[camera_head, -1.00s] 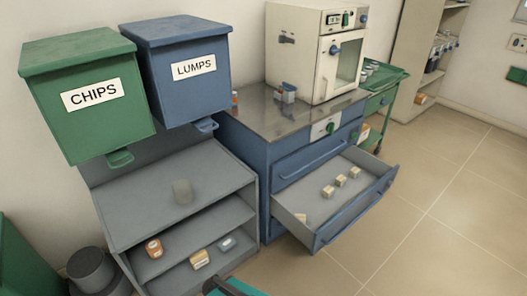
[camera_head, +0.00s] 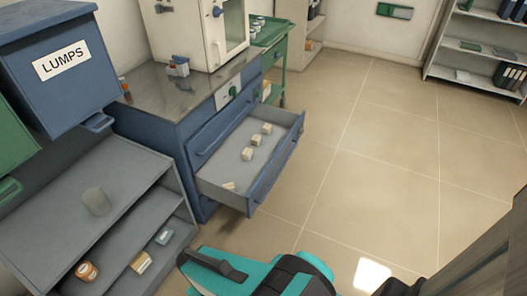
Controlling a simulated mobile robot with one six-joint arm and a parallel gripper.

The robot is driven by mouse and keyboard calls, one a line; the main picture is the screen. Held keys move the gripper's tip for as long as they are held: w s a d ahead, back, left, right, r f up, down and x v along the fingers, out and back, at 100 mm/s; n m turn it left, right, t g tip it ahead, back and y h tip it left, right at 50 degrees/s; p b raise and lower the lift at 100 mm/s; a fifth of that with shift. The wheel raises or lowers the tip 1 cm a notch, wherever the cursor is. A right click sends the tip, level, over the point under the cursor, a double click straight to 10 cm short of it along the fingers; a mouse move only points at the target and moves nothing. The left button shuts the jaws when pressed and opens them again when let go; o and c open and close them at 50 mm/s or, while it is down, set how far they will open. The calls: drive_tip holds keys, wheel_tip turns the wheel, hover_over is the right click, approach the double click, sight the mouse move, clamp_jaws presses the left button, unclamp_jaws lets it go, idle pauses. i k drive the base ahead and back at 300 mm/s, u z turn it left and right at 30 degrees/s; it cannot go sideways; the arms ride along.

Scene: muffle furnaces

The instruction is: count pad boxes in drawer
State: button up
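The blue drawer (camera_head: 277,165) under the bench is pulled open, and its inside shows from above. Several small pale boxes are in it. Three form a loose row toward the far right end: one box (camera_head: 267,128), a second box (camera_head: 256,140) and a third box (camera_head: 247,154). Another pale box (camera_head: 229,186) lies apart, low at the near left end, partly hidden by the drawer's front wall. Their markings are too small to read. Teal and dark parts of my arm show at the bottom, clear of the drawer. I see no gripper fingertips.
A blue LUMPS bin (camera_head: 60,70) hangs at left above a grey shelf unit (camera_head: 135,165). A white furnace (camera_head: 195,30) stands on the metal-topped bench (camera_head: 180,95). A green cart (camera_head: 272,45) is behind. The tiled floor (camera_head: 370,150) right of the drawer is clear.

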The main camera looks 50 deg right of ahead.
sight(253, 180)
drive_tip(key=u, duration=1.25)
drive_tip(key=k, duration=0.1)
drive_tip(key=z, duration=2.75)
drive_tip(key=k, duration=0.9)
drive_tip(key=u, duration=0.15)
drive_tip(key=i, duration=0.8)
